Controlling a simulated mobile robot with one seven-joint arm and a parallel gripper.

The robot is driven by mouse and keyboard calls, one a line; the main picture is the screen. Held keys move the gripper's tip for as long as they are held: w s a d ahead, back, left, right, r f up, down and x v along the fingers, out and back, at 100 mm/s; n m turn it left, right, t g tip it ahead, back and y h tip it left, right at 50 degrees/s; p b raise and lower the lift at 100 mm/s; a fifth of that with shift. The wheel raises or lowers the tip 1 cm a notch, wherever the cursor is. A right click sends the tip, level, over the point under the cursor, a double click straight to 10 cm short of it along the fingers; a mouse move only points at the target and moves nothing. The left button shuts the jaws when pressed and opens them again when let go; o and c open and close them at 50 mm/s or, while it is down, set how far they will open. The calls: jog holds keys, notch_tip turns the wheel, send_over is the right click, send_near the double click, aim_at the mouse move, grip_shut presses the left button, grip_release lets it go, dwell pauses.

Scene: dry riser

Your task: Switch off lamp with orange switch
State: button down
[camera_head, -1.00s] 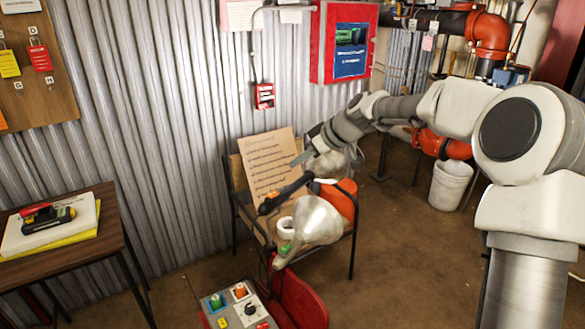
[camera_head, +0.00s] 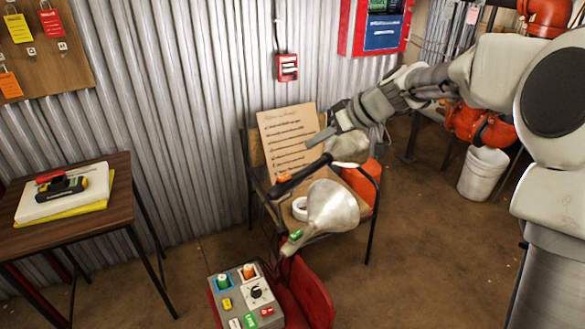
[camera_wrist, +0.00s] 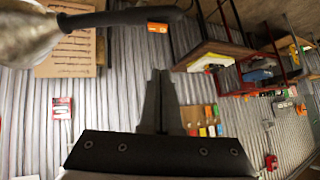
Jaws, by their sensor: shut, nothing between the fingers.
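The lamp with the orange switch has a black stem and a pale silver shade (camera_head: 350,148). Its orange switch (camera_head: 283,178) is on the stem, above the chair seat. In the wrist view the shade (camera_wrist: 25,35) is at the upper left and the orange switch (camera_wrist: 157,27) is at the top, ahead of the fingertips. My gripper (camera_head: 318,138) is shut and empty beside the shade, in front of the paper sheet. In the wrist view my gripper (camera_wrist: 158,73) points up toward the switch, with a gap between. A second lamp (camera_head: 333,207) has a green switch (camera_head: 296,235).
A chair (camera_head: 372,215) holds a handwritten sheet (camera_head: 288,142), a white tape roll (camera_head: 300,208) and an orange container (camera_head: 360,178). A control box (camera_head: 245,300) stands in front. A table (camera_head: 118,190) is at left; corrugated wall (camera_head: 190,110) behind. Open floor lies right.

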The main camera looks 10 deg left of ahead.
jog(key=b, duration=0.1)
send_over(284, 178)
jog(key=d, duration=0.2)
jog(key=f, duration=0.7)
jog(key=shift+w+a, duration=0.1)
jog(key=shift+a, duration=0.15)
notch_tip(284, 178, down, 3)
jog(key=shift+a+r+b, duration=0.1)
jog(key=shift+r+b, duration=0.1)
jog(key=shift+b, duration=0.25)
jog(key=shift+s+a+f, duration=0.1)
jog(key=shift+s+f, duration=0.2)
jog(key=shift+f, duration=0.35)
